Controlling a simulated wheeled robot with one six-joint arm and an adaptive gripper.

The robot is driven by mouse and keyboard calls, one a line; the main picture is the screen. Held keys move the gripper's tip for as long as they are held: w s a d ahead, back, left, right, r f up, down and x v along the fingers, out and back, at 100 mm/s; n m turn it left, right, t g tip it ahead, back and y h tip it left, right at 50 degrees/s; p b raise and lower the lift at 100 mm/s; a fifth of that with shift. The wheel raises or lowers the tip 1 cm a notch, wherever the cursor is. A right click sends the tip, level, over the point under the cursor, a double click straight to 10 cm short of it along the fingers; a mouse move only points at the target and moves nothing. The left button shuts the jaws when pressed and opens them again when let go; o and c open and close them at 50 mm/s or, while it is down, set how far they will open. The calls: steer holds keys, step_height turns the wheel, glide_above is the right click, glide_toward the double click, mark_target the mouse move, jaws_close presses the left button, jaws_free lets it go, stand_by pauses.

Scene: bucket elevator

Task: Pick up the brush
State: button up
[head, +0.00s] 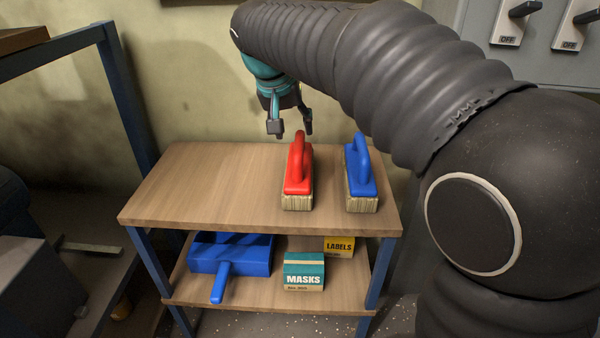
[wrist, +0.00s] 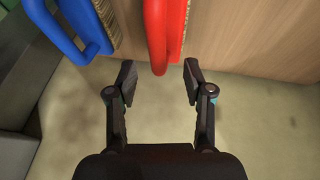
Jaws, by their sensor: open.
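A red brush (head: 298,172) with a loop handle and pale bristles stands on the wooden table top (head: 210,190). A blue brush (head: 361,175) of the same shape stands to its right. My gripper (head: 291,129) is open and empty, behind and above the red brush near the wall. In the wrist view my open gripper (wrist: 159,80) has the end of the red brush's handle (wrist: 160,50) just ahead, about midway between the fingertips. The fingers do not appear to touch it. The blue brush (wrist: 72,28) lies to the left there, outside the fingers.
The lower shelf holds a blue dustpan (head: 230,257), a teal MASKS box (head: 304,271) and a yellow LABELS box (head: 340,246). A wall (head: 190,75) stands close behind the table. A grey panel with OFF switches (head: 508,28) is at upper right. The table's left half is clear.

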mark_target(298, 140)
steer(key=shift+d+b+x, duration=0.2)
steer(key=shift+b+x, duration=0.25)
steer(key=shift+x, duration=2.5)
steer(key=shift+s, duration=0.2)
jaws_close()
